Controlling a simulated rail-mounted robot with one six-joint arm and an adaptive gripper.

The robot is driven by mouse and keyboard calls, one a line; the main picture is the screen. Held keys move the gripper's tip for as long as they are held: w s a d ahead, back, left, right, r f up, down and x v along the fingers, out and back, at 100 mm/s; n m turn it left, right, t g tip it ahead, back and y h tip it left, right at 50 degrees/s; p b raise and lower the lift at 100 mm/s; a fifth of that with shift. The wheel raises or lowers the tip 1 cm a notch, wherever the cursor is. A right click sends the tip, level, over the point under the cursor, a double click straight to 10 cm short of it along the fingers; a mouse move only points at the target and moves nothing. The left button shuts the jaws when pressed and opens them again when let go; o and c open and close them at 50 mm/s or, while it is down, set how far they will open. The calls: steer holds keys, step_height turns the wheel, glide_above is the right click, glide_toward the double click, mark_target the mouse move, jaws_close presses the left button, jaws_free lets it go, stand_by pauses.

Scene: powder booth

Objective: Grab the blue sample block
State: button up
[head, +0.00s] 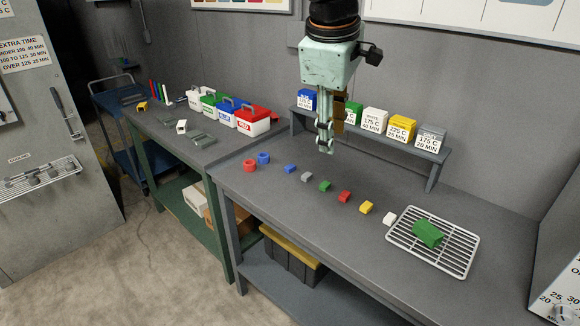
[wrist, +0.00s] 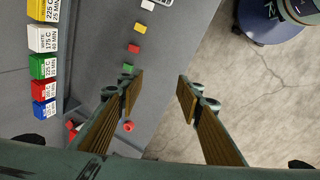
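The small blue sample block (head: 290,169) lies on the grey bench in the head view, at the left end of a row of small coloured blocks. My gripper (head: 325,147) hangs above the bench, up and to the right of the blue block in that picture, and touches nothing. In the wrist view my gripper (wrist: 159,93) is open, with a wide empty gap between its fingers. I cannot make out the blue block in the wrist view; the left finger may cover it.
Grey (head: 307,177), green (head: 325,186), red (head: 345,196), yellow (head: 366,207) and white (head: 389,218) blocks continue the row. A red ring (head: 249,165) and blue ring (head: 263,158) lie left. A wire rack (head: 466,258) holds a larger green block (head: 428,233). A shelf (head: 437,154) with labelled boxes stands behind.

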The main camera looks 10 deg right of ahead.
steer(key=w+a+f+n+h+p, duration=0.1)
steer(key=w+f+n+p, duration=0.25)
steer(key=w, duration=0.65)
steer(key=w+a+f+n+p, duration=0.25)
steer(key=w+f, duration=0.25)
steer(key=w, duration=0.4)
steer(key=w+f+n+h+p, duration=0.1)
steer(key=w+f+n+p, duration=0.25)
steer(key=w, duration=0.65)
steer(key=w+a+f+n+p, duration=0.2)
steer(key=w+f+n, duration=0.3)
steer(key=w+f, duration=0.3)
steer(key=shift+a+f+p, duration=0.4)
steer(key=shift+f+p, duration=0.05)
steer(key=shift+f, duration=0.4)
steer(key=shift+f, duration=0.15)
glide_above(290, 166)
steer(key=s+a, duration=0.2)
steer(key=shift+f, duration=3.8)
steer(key=shift+f, duration=0.1)
steer(key=shift+x, duration=2.5)
steer(key=shift+w, duration=0.1)
